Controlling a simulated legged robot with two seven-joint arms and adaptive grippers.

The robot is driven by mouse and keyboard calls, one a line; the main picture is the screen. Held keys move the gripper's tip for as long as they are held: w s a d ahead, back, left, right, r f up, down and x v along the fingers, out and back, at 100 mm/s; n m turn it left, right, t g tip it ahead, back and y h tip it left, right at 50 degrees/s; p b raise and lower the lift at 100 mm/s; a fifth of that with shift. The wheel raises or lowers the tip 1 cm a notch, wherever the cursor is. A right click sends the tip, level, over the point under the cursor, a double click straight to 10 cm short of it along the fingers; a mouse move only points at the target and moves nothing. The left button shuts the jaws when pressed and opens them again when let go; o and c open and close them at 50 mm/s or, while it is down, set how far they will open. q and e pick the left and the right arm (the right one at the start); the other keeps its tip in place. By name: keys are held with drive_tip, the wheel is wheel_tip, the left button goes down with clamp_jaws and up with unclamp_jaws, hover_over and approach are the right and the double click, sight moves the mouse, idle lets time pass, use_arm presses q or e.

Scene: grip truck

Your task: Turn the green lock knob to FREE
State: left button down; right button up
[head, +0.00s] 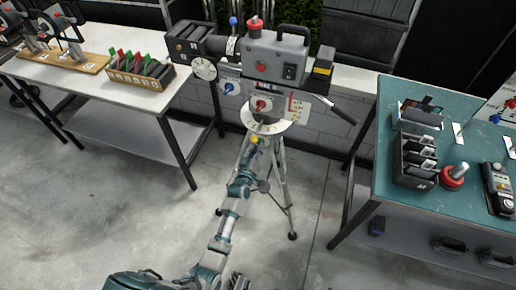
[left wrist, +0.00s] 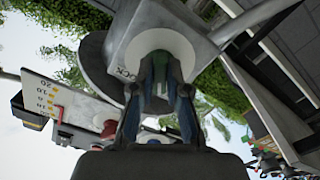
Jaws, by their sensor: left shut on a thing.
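A grey camera (head: 275,58) stands on a tripod (head: 283,180) between two tables. My left arm reaches up from the bottom to the tripod head, and my left gripper (head: 252,146) is just under its pale disc (head: 266,125). In the left wrist view the fingers of my left gripper (left wrist: 160,68) point up at a white round plate (left wrist: 160,42) with partly readable dark lettering. They are shut on the lock knob, which they mostly hide. The knob's exact angle cannot be told. My right gripper is not seen.
A white table (head: 110,93) on the left carries a box of coloured cards (head: 140,72). A teal table (head: 455,115) on the right carries a black organiser (head: 414,160) and a red-based knob (head: 453,177). A handle (head: 335,110) sticks out from the camera. The floor in front is clear.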

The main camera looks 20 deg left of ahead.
use_arm(q)
drive_tip(key=shift+w+a+r, duration=0.1)
drive_tip(key=shift+a+r, duration=0.05)
drive_tip(key=shift+r, duration=0.35)
drive_tip(key=c, duration=1.2)
unclamp_jaws()
drive_tip(key=shift+o, duration=0.2)
drive_tip(key=shift+f, duration=0.2)
drive_tip(key=shift+f, duration=0.1)
drive_tip(key=s, duration=1.2)
drive_tip(key=shift+a, duration=0.2)
